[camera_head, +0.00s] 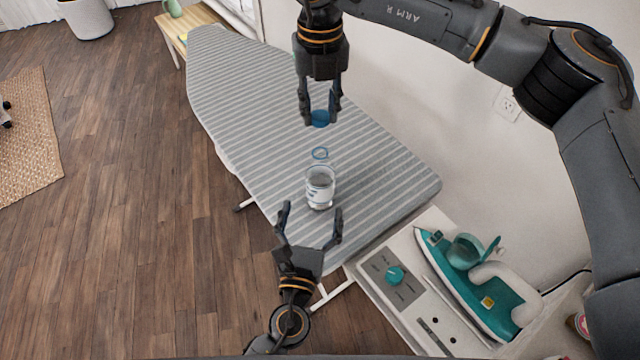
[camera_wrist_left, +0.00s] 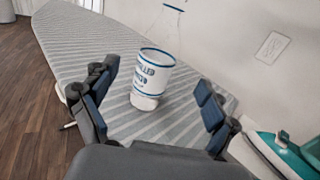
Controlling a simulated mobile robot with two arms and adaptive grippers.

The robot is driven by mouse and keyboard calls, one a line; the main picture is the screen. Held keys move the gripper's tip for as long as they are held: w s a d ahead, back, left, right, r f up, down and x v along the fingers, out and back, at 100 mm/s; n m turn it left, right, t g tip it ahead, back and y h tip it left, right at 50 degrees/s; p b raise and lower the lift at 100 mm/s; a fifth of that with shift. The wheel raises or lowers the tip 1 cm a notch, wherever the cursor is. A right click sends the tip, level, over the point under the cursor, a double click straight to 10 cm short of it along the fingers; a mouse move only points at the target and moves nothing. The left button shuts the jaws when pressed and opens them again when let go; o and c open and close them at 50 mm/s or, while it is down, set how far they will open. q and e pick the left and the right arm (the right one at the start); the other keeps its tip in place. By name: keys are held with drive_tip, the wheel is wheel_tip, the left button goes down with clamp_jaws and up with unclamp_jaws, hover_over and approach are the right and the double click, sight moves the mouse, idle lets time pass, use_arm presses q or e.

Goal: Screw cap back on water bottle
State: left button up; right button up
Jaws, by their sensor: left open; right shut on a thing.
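The clear water bottle (camera_head: 320,186) with a white label stands upright on the striped ironing board (camera_head: 250,110). It also shows in the left wrist view (camera_wrist_left: 154,72), between and beyond the open fingers. My left gripper (camera_head: 309,212) is open and empty, just in front of the bottle and apart from it. Its fingers also show in the left wrist view (camera_wrist_left: 160,98). My right gripper (camera_head: 319,118) is shut on the blue cap (camera_head: 320,119), which it holds above the bottle's neck, apart from it in the head view. The bottle's upper part is transparent and hard to make out.
A teal iron (camera_head: 480,285) rests on a white stand (camera_head: 400,300) at the lower right, close to the board's end. A wall (camera_head: 430,100) with an outlet (camera_head: 507,103) runs along the right side. The far part of the board is clear.

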sight(318, 183)
use_arm(q)
drive_tip(key=w, duration=0.3)
drive_tip(key=w+d, duration=0.1)
drive_tip(key=w, duration=0.6)
drive_tip(key=shift+w+d, duration=0.25)
drive_tip(key=shift+d, duration=0.1)
drive_tip(key=c, duration=1.8)
use_arm(e)
drive_tip(key=shift+w+f, duration=0.1)
drive_tip(key=shift+f, duration=2.4)
drive_tip(key=shift+f, duration=0.15)
drive_tip(key=shift+f, duration=0.75)
use_arm(q)
clamp_jaws()
use_arm(e)
drive_tip(key=shift+f, duration=0.55)
